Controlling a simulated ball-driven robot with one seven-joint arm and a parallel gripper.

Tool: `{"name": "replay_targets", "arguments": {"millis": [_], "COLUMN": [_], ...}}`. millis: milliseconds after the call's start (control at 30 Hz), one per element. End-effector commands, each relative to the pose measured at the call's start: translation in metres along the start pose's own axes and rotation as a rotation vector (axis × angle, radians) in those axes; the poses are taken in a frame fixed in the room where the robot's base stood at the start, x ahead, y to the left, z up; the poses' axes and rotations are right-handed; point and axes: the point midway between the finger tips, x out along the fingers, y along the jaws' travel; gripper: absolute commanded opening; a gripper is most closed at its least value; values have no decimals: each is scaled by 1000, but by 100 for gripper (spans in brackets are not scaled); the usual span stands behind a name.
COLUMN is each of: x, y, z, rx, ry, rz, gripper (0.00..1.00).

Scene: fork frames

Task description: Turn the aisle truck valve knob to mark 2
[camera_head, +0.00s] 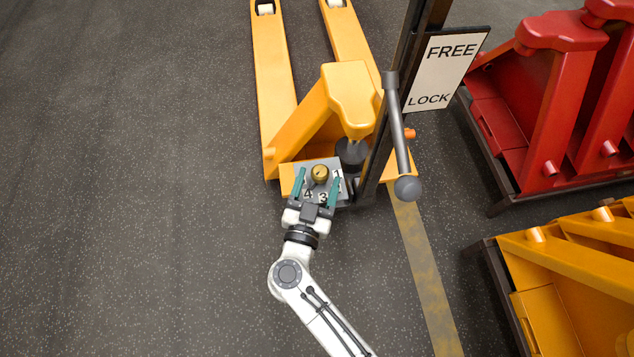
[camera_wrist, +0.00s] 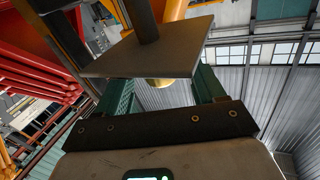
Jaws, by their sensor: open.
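The valve knob (camera_head: 319,173) is a round brass-coloured knob on a grey plate (camera_head: 309,166) at the front of the yellow pallet truck (camera_head: 284,100). The digits 1, 3 and 4 show on the plate; mark 2 cannot be made out. My gripper (camera_head: 317,181) is open, its two green fingers over the plate, one to each side of the knob. I cannot tell whether they touch it. In the wrist view the plate (camera_wrist: 150,48) appears from its edge side, with a sliver of the knob (camera_wrist: 160,82) below it, between the fingers (camera_wrist: 163,92).
A grey-ended lever (camera_head: 397,130) and a dark post stand just right of the plate. A FREE/LOCK sign (camera_head: 444,70) hangs on the post. Red trucks (camera_head: 560,90) and another yellow truck (camera_head: 575,260) stand at the right. The floor at the left is clear.

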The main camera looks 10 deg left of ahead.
Motion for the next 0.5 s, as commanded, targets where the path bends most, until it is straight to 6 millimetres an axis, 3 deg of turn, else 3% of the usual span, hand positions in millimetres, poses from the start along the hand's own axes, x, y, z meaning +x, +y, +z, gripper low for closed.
{"name": "replay_targets", "arguments": {"millis": [100, 500], "x": [0, 0], "y": [0, 0], "z": [0, 0], "rx": [0, 1], "ry": [0, 0], "rz": [0, 0], "gripper": [67, 29]}}
